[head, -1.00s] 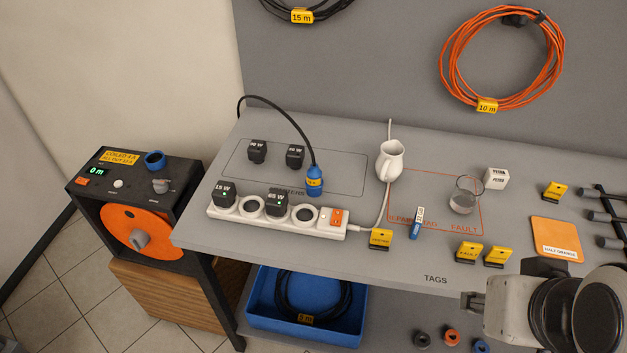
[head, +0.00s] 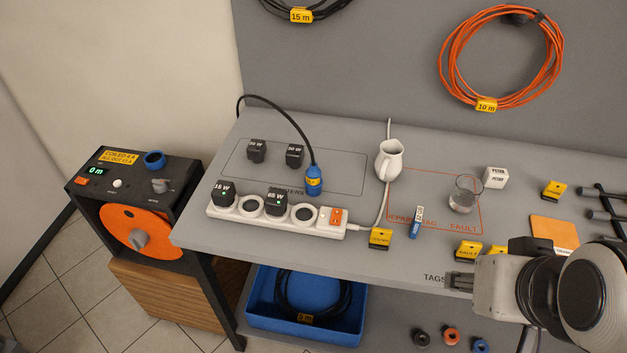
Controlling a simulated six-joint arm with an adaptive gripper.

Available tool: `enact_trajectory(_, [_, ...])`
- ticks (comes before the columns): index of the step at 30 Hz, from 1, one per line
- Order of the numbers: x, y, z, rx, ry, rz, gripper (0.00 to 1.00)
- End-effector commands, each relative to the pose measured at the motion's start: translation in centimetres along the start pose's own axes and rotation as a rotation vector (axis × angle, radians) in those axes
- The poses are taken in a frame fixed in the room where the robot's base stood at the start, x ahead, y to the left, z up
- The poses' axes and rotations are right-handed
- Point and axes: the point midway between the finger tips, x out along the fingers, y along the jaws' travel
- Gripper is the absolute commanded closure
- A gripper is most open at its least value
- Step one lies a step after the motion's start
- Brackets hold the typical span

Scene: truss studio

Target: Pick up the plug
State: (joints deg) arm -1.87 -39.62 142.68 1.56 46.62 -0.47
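A blue plug (head: 314,182) with a yellow band stands upright on the grey bench, just behind the right part of the white power strip (head: 330,229). A black cable (head: 285,109) rises from its top and arches back to the left. My gripper (head: 458,282) is at the bench's front edge on the lower right, well apart from the plug. Its dark fingers point left, and their gap is too small to make out.
Black adapters (head: 223,194) sit in the strip, and two more stand behind it.

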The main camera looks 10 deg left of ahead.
Motion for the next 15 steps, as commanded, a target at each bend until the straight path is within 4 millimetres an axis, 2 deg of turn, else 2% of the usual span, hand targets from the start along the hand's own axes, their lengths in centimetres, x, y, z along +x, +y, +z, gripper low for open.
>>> enact_trajectory(15, [5.9,-6.7,-9.3,-0.049,0.157,-0.139,0.66])
